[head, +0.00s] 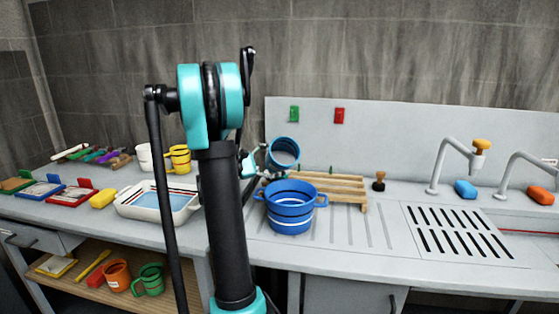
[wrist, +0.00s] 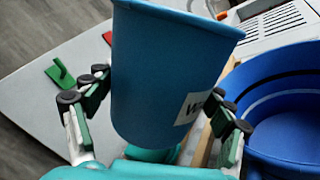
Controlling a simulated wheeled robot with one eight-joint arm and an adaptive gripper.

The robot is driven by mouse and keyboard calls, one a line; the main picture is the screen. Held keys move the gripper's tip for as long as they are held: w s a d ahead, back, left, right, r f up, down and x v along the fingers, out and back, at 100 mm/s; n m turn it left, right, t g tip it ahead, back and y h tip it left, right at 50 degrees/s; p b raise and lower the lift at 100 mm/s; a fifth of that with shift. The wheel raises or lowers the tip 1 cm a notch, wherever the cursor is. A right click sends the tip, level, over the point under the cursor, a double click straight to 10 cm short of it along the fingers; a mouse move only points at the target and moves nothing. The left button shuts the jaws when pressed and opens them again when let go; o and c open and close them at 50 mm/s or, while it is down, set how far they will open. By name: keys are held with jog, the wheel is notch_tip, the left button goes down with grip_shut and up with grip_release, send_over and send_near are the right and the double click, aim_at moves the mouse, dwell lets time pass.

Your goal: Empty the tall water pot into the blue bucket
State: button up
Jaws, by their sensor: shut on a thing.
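The tall water pot (head: 284,152) is a blue cylinder, tilted, with its open mouth turned towards the head camera. In the wrist view the pot (wrist: 165,75) fills the middle and carries a white label. My gripper (wrist: 163,105) is shut on the pot, with a finger on each side. In the head view my arm partly hides the gripper. The blue bucket (head: 290,212) has white and black stripes and two side handles and stands on the ribbed drainboard. The pot is above and slightly behind the bucket. The bucket (wrist: 290,125) is at the right in the wrist view. No water shows in either.
A wooden rack (head: 340,187) stands behind the bucket. A slotted sink grate (head: 462,231) and taps (head: 440,165) are at the right.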

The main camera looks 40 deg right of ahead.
jog(key=shift+r+m, duration=0.5)
jog(key=shift+m, duration=0.1)
jog(key=m, duration=0.4)
jog(key=shift+s+a+f+g, duration=0.1)
jog(key=shift+s+f+g, duration=0.1)
jog(key=shift+g, duration=0.1)
jog(key=shift+s+a+r+m, duration=0.35)
jog(key=shift+s+r+m, duration=0.15)
jog(key=shift+s+m, duration=0.3)
jog(key=shift+s, duration=0.1)
jog(key=shift+s+a+f+m+g, duration=0.1)
jog(key=shift+s+m+g, duration=0.1)
jog(key=shift+m, duration=0.35)
jog(key=shift+s+a+m+g, duration=0.1)
jog(key=shift+m+g, duration=0.1)
jog(key=shift+m, duration=0.35)
jog(key=shift+s+r+m, duration=0.2)
jog(key=shift+r+m, duration=0.05)
jog(key=shift+m, duration=0.25)
